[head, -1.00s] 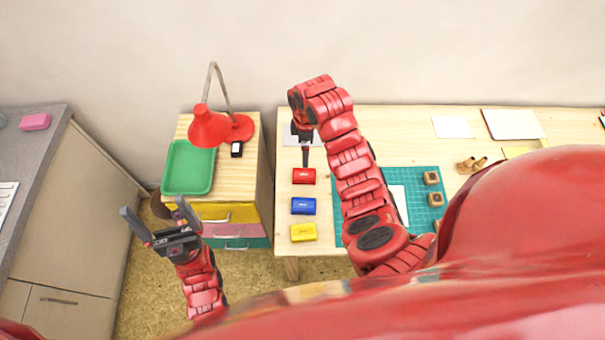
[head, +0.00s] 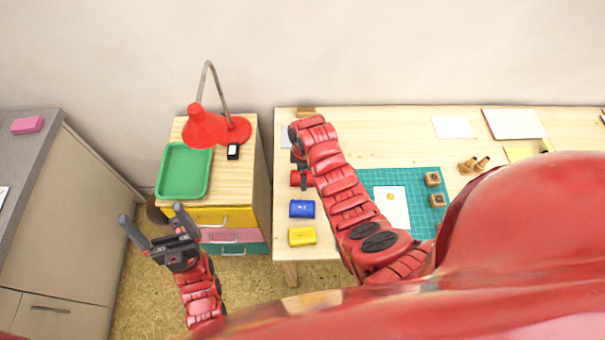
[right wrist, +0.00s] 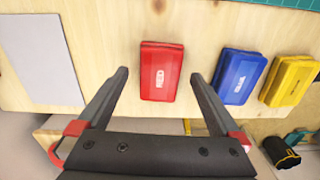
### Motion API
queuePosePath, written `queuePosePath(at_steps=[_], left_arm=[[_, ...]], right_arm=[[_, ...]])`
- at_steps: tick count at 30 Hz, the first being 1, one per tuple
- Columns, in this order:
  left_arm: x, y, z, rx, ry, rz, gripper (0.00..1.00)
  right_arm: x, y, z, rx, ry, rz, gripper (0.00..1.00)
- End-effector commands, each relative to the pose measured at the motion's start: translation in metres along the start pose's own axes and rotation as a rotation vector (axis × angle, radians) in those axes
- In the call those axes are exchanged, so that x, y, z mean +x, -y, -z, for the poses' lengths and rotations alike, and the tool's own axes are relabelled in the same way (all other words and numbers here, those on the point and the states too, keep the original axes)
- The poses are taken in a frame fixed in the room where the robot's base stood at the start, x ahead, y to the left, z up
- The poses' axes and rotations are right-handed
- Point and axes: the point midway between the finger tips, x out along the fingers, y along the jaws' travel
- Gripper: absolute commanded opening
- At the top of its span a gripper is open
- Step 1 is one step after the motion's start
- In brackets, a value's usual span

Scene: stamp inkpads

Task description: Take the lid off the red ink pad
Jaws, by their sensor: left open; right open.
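The red ink pad (right wrist: 161,72) is a closed flat red box with a pale label on its lid. In the right wrist view it lies ahead, between the two fingers of my open, empty right gripper (right wrist: 158,76); I cannot tell their height over it. In the head view the red ink pad (head: 295,178) is partly hidden by my right gripper (head: 304,178), which is over its right side. My left gripper (head: 150,214) is open and empty, in front of the drawer cabinet.
A blue ink pad (head: 302,209) and a yellow ink pad (head: 302,236) lie in a row with the red one on the wooden table (head: 400,130). A white sheet (right wrist: 39,62) lies on the other side. A teal mat (head: 420,175) holds wooden stamps (head: 433,179).

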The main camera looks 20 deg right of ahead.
Motion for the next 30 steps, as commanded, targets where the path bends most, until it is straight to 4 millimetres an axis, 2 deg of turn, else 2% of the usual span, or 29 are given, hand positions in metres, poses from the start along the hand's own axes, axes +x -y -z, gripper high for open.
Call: queuePosePath(at_steps=[10,11,25,30], left_arm=[[0.0021,0.0001,0.0004,0.0,0.0,0.0,0.94],[0.0022,0.0001,0.0004,0.0,0.0,0.0,0.94],[0.0022,0.0001,0.0003,0.0,0.0,0.0,0.94],[0.0022,0.0001,0.0003,0.0,0.0,0.0,0.94]], right_arm=[[0.0066,0.0003,-0.0003,0.001,0.001,0.0,1.0],[0.0065,0.0003,-0.0003,0.001,0.001,0.0,0.96],[0.0061,0.0001,-0.0002,0.001,0.0,-0.001,0.12],[0.0061,0.0001,-0.0002,0.001,0.0,-0.001,0.12]])
